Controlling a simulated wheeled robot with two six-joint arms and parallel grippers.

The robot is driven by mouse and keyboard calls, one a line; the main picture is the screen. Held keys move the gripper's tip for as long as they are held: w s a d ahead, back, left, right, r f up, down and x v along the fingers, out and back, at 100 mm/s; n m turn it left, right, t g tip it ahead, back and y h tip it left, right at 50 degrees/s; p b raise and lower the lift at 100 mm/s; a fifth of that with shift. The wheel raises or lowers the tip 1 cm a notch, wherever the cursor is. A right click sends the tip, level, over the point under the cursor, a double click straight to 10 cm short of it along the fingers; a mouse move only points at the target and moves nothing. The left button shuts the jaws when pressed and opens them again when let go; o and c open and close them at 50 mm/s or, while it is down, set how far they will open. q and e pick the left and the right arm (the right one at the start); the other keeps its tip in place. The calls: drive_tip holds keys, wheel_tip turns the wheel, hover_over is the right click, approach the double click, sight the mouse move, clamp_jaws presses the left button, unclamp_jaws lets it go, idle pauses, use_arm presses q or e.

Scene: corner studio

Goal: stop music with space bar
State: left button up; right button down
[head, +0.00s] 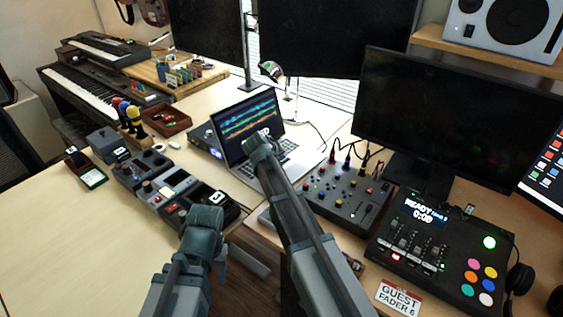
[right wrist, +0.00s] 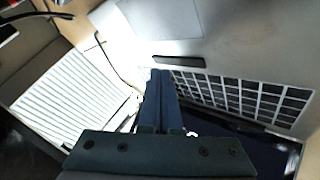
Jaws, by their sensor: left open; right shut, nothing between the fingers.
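The open silver laptop (head: 232,160) stands on the desk, its screen (head: 248,116) showing coloured audio waveforms. My right gripper (head: 264,143) is over its keyboard and hides part of it. In the right wrist view the shut, empty fingers (right wrist: 160,78) are close to the long dark space bar (right wrist: 180,61), near its left end in the picture. I cannot tell whether they touch it. The pale trackpad (right wrist: 163,18) lies beyond. My left gripper (head: 206,222) is open, near the pedals at the front desk edge, away from the laptop.
Several effect pedals (head: 172,184) lie left of the laptop. A mixer (head: 342,196) with cables and a fader console (head: 437,240) stand to its right. A desk lamp (head: 272,72) and dark monitors (head: 445,115) are behind. The left desk (head: 80,240) is largely clear.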

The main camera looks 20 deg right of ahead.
wheel_tip(320, 180, up, 6)
drive_tip(key=p, duration=0.6)
idle(0.4)
drive_tip(key=s+a+r+n+g+y+p, duration=0.1)
drive_tip(key=s+a, duration=0.4)
drive_tip(key=s, duration=0.6)
drive_tip(key=s+a+r+n+g+y+p, duration=0.1)
drive_tip(key=s+a+p, duration=0.4)
drive_tip(key=s, duration=0.7)
drive_tip(key=s+a+r+g+y+p, duration=0.1)
drive_tip(key=s+a+g, duration=0.4)
drive_tip(key=s, duration=0.7)
drive_tip(key=shift+s+a+n+y+p, duration=0.15)
drive_tip(key=shift+a+n+y+p, duration=0.35)
drive_tip(key=shift+y+p, duration=0.55)
drive_tip(key=shift+a, duration=0.1)
